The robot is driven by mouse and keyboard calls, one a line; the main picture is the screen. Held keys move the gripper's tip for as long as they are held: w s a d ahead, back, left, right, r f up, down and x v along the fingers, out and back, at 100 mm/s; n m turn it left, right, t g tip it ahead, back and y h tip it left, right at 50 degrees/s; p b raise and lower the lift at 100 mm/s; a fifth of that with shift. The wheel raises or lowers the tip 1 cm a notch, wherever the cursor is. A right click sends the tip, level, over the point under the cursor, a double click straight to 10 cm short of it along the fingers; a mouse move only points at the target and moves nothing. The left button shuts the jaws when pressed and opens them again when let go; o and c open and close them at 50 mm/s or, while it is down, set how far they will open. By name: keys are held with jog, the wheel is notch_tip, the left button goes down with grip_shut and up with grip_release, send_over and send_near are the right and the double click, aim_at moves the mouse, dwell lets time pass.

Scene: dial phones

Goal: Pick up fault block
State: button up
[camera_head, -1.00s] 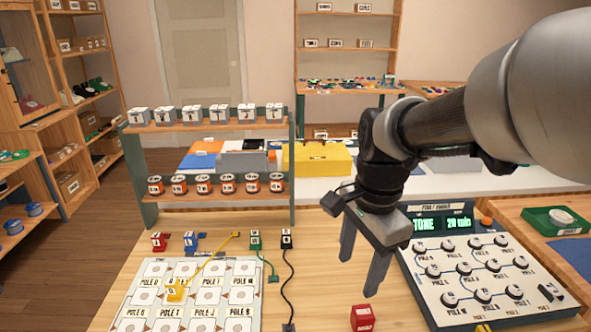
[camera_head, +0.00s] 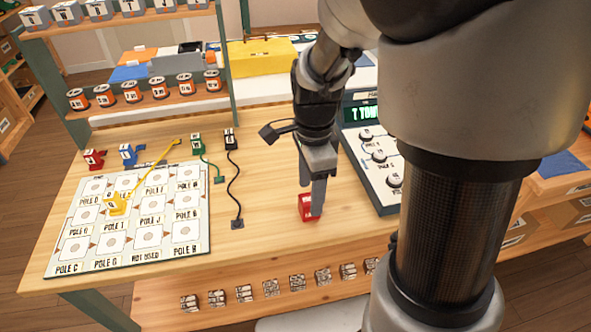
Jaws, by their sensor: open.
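The red block (camera_head: 305,207), likely the fault block, sits on the wooden table between the black cord and the grey console. Its face carries a pale mark too small to read. My gripper (camera_head: 312,209) points down right at the red block, with its fingers seen nearly edge-on. One finger covers part of the block's right side. The jaws are open. I cannot tell whether the fingers straddle the block or touch it.
A pole board (camera_head: 140,225) lies at left with a yellow piece (camera_head: 116,204) on it. A black cord (camera_head: 237,190) lies left of my gripper. The console (camera_head: 375,170) stands close on the right. Several small blocks line a lower shelf (camera_head: 255,275).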

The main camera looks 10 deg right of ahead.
jog(key=f, duration=0.1)
jog(key=f+b, duration=0.1)
jog(key=f, duration=0.1)
jog(key=f+b, duration=0.1)
jog(key=f, duration=0.1)
jog(key=shift+w+f, duration=0.1)
jog(key=shift+w, duration=0.15)
jog(key=shift+c, duration=0.4)
jog(key=c, duration=1.1)
